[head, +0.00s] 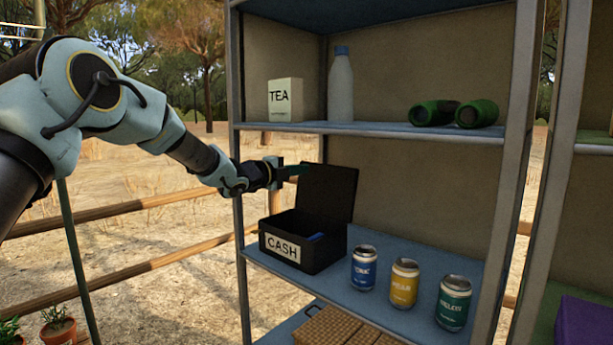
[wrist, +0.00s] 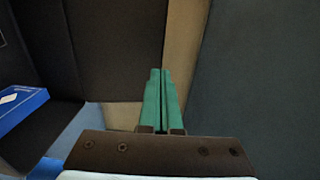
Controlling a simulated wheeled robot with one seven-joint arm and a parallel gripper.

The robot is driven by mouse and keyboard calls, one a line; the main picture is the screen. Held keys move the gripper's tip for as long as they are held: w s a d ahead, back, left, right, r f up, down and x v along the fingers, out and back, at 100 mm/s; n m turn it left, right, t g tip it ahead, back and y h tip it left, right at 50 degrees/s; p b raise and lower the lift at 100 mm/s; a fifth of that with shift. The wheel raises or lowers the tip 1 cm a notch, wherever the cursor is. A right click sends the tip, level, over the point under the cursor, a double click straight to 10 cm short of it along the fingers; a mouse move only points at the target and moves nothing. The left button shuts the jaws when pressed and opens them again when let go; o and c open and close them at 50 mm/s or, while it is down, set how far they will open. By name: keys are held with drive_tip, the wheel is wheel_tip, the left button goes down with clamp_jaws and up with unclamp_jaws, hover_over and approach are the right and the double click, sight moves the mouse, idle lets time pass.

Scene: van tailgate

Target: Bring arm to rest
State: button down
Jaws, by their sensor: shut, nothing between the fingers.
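My gripper (head: 297,170) is in front of the middle bay of the shelf unit, by the raised lid (head: 328,190) of the black cash box. Its green fingers (wrist: 160,95) are shut together with nothing between them in the wrist view. The cash box (head: 318,255) stands open below, at the left end of the middle shelf. A small blue thing (head: 316,237) lies inside it, and a blue packet (wrist: 22,107) shows at the left of the wrist view. Whether the fingers touch the lid I cannot tell.
Tonic (head: 364,268), yellow (head: 404,282) and teal (head: 453,303) cans stand right of the box. The upper shelf (head: 345,127) holds a tea box (head: 285,100), a bottle (head: 341,85) and green cylinders (head: 434,113). A metal post (head: 240,200) rises close to my wrist.

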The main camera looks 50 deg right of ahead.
drive_tip(key=a+r+b, duration=0.1)
drive_tip(key=a, duration=0.5)
drive_tip(key=shift+w+a+b, duration=0.15)
drive_tip(key=shift+b, duration=0.2)
